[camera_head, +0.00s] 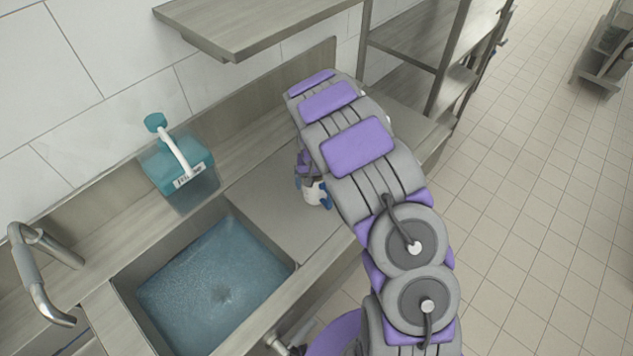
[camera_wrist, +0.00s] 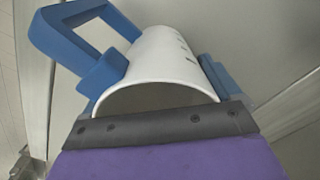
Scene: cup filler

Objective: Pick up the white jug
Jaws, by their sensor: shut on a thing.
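The white jug (camera_head: 313,193) shows partly below my arm in the head view, above the flat steel counter right of the sink. In the wrist view the white jug (camera_wrist: 168,62) has its open mouth towards the camera, and dark marks show on its side. My gripper (camera_wrist: 160,74) is shut on the jug, with blue parts close against its left and right sides. A blue loop stands out at the left; I cannot tell whether it is a finger or a handle. The jug's base is hidden, so I cannot tell whether it touches the counter.
A sink basin (camera_head: 215,280) with water lies left of the jug. A teal dispenser (camera_head: 180,172) with a white lever stands behind it, and a metal faucet (camera_head: 38,270) is at the left. A steel shelf (camera_head: 255,22) hangs above. Open tiled floor lies to the right.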

